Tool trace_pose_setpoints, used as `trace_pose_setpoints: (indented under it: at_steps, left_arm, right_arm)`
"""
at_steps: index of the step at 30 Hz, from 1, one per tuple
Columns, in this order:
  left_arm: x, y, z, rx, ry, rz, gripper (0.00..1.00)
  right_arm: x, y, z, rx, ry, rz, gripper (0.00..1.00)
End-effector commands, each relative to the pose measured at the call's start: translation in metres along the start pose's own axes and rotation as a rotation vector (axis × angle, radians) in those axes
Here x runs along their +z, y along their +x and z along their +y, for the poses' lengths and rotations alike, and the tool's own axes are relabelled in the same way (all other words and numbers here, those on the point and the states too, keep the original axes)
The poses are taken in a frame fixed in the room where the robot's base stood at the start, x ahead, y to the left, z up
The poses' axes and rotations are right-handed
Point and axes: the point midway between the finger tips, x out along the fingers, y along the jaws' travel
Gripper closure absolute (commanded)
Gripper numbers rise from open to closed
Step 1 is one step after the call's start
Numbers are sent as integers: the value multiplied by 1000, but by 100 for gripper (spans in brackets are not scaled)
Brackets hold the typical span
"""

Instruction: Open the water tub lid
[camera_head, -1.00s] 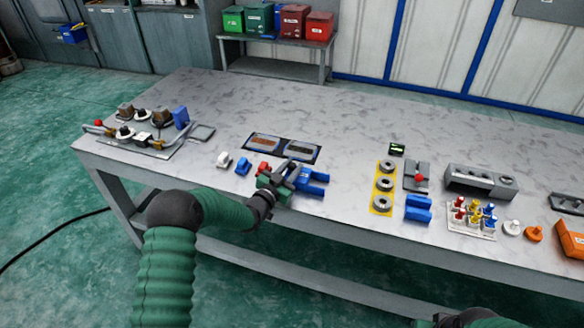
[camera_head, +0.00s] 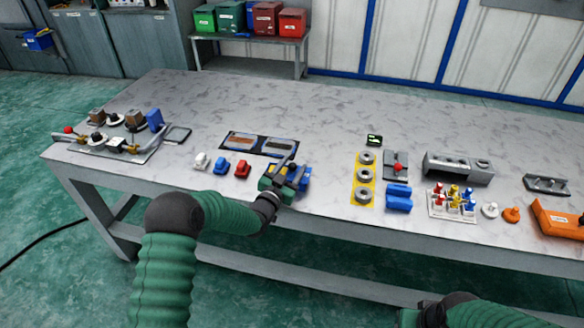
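I cannot make out for sure which thing is the water tub or its lid. A blue part (camera_head: 304,174) lies near the table's front edge, partly hidden by my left gripper (camera_head: 288,176). The gripper is low over it; I cannot tell whether its fingers touch or hold it. A dark plate with two shallow rectangular panels (camera_head: 259,144), one brownish and one greyish, lies just behind. Small white (camera_head: 201,161), blue (camera_head: 220,166) and red (camera_head: 242,168) pieces stand left of the gripper. My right gripper (camera_head: 412,317) is only partly visible at the bottom edge.
A yellow plate with grey rings (camera_head: 364,176), a blue block (camera_head: 398,197) and a rack of coloured pegs (camera_head: 453,203) stand to the right. A pipe assembly (camera_head: 112,141) is at the left end. The table's (camera_head: 330,107) back middle is clear.

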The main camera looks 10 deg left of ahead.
Motion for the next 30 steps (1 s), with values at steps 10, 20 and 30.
trace_pose_setpoints:
  at_steps: [10,20,30]
  left_arm:
    - [2,-15,0,1,0,-5,52]
    - [2,-107,0,1,-1,-6,52]
    - [2,-166,0,0,0,-3,52]
  right_arm:
    - [0,-2,0,0,0,0,64]
    - [-2,-7,0,0,0,0,64]
    - [-2,-7,0,0,0,0,64]
